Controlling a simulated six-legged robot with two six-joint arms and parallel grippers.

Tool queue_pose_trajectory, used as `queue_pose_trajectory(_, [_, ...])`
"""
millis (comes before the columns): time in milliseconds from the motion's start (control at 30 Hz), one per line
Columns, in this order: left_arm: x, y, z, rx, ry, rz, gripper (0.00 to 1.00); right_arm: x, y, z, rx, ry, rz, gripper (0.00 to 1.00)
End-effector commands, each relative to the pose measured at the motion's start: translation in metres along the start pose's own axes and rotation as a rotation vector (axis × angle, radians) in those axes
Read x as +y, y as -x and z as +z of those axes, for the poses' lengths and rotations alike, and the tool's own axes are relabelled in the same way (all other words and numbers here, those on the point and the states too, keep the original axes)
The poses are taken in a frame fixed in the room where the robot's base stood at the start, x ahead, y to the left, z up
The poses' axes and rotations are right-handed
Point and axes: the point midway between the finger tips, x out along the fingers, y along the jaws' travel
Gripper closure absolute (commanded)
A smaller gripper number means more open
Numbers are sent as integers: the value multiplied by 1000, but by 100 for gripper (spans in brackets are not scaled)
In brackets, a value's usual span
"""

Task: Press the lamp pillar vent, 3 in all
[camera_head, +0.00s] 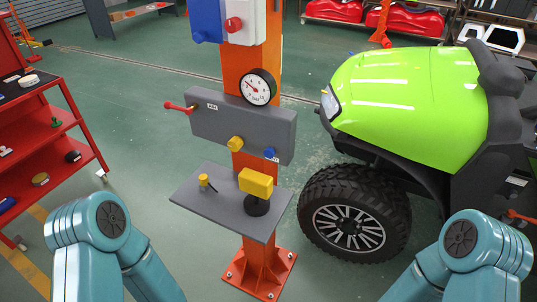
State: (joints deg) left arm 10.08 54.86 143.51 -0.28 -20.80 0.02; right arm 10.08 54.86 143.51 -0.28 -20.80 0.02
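An orange pillar (262,262) stands upright in the middle, bolted to the floor. Lower down are a round gauge (257,87) and a grey box (215,122) with a red lever (177,107), a yellow knob (235,143) and a blue knob (270,153). I cannot tell which part is the vent. My two teal arms show at the bottom corners; neither gripper is in view.
A grey shelf (222,216) on the pillar carries a yellow block on a black base (257,184) and a small yellow piece (204,181). A green vehicle (415,105) stands close on the right. A red rack (52,141) is at left. Green floor between rack and pillar is clear.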

Motion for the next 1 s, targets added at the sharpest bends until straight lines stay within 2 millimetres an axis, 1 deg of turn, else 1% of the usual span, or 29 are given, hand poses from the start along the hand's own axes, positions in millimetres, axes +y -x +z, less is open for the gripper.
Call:
queue_pose_trajectory(33, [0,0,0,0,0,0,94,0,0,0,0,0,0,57])
queue_pose_trajectory(67, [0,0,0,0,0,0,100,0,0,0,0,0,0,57])
queue_pose_trajectory(1000, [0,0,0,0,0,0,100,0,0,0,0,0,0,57])
